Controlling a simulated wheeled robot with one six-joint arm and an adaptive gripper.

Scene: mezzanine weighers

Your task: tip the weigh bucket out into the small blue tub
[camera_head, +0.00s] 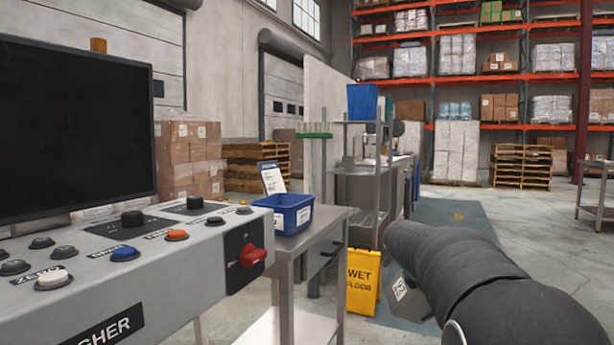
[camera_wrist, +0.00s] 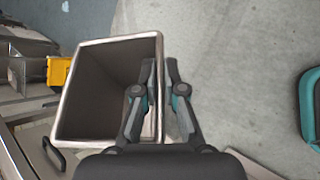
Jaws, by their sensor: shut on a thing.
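The weigh bucket (camera_wrist: 85,98) is a square, open-topped metal bucket in the wrist view, its mouth facing the camera. My gripper (camera_wrist: 160,65) is shut on its right wall, one finger inside and one outside. I see no contents in the shaded inside. In the head view a grey, labelled corner (camera_head: 400,296) shows beside my dark sleeved arm; I cannot tell surely that it is the bucket. My gripper is hidden there. The small blue tub (camera_head: 288,212) stands on a metal side table (camera_head: 322,236), left of my arm and apart from it.
A control console (camera_head: 170,265) with buttons and a dark screen fills the left. A yellow wet-floor sign (camera_head: 362,281) stands between the side table and my arm. A larger blue bin (camera_head: 362,101) tops a shelf behind. A teal-edged object (camera_wrist: 309,105) lies right in the wrist view.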

